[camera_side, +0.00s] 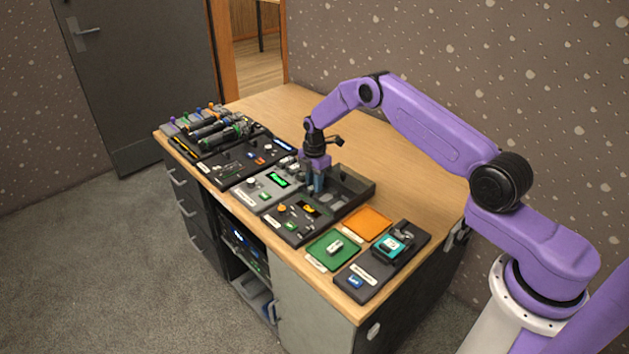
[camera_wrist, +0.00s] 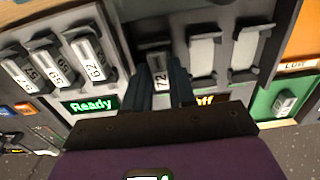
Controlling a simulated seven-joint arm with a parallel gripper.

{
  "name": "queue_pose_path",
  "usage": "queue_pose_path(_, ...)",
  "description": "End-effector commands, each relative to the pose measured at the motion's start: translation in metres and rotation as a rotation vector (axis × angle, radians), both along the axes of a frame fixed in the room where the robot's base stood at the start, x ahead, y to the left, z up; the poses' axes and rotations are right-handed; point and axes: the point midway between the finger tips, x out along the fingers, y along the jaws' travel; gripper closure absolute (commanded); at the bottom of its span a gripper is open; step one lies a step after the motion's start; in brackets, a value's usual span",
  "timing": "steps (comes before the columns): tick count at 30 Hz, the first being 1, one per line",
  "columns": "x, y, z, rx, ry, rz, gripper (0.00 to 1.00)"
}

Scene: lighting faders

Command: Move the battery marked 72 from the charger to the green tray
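The battery marked 72 (camera_wrist: 160,72) stands in the leftmost slot of the right-hand charger (camera_wrist: 222,86) in the wrist view. My gripper (camera_wrist: 161,75) is down over that slot, with one dark finger on each side of this battery. The fingers are very close to its sides; I cannot tell whether they press on it. In the side view my gripper (camera_side: 317,180) hides the battery. The green tray (camera_side: 320,256) lies nearer the front edge of the table, with one light battery (camera_side: 336,246) on it. The green tray also shows in the wrist view (camera_wrist: 262,104).
The two slots right of battery 72 look empty. The left charger, with a green "Ready" display (camera_wrist: 90,104), holds several batteries, one marked 62 (camera_wrist: 90,62). An orange tray (camera_side: 366,222) lies beside the green one. A dark panel with a teal device (camera_side: 391,246) stands right of them.

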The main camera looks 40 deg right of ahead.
Motion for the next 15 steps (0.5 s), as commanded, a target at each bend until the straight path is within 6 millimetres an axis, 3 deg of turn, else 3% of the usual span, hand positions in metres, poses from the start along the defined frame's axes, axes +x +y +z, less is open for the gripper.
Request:
queue_pose_path(7, 0.0002, -0.0001, -0.0003, 0.0, -0.001, 0.0, 0.75)
queue_pose_path(9, 0.0002, 0.0, -0.0004, 0.0, -0.001, 0.0, 0.98)
queue_pose_path(15, 0.0002, -0.0001, -0.0001, 0.0, -0.001, 0.0, 1.0)
